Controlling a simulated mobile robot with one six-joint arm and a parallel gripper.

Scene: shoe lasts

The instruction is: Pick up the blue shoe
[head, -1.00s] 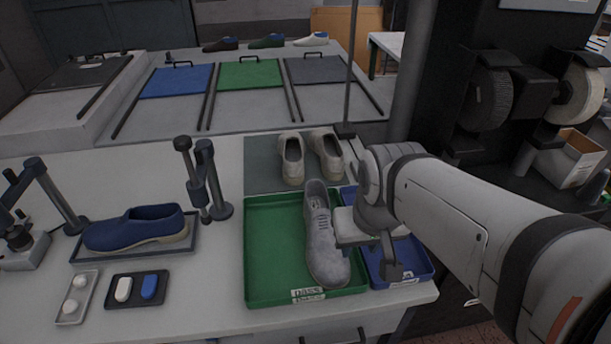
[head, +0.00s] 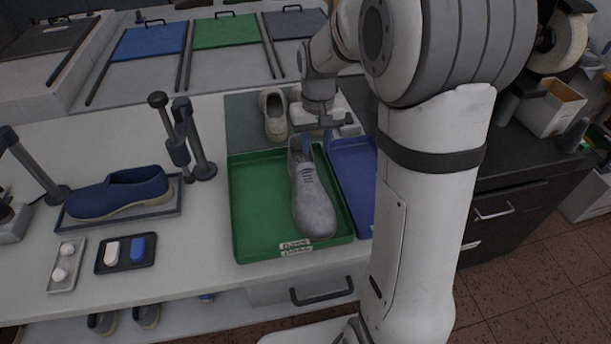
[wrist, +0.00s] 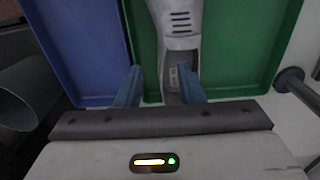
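The blue shoe (head: 120,192) lies on its side-on dark tray (head: 176,206) at the left of the white table, toe to the left. My gripper (head: 316,143) is far to its right, at the heel end of a grey laced shoe (head: 313,200) in the green tray (head: 240,245). In the wrist view, the two blue fingers of my gripper (wrist: 159,85) stand apart. The grey shoe (wrist: 179,40) shows ahead of and partly between them, with a gap at the left finger. I see no firm grasp. The blue shoe is outside the wrist view.
A blue tray (head: 355,165) adjoins the green one, partly hidden by my arm. A pale shoe (head: 274,115) stands on a grey mat behind. A dark post stand (head: 198,150) rises between the blue shoe and green tray. A small two-piece tray (head: 125,253) lies in front.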

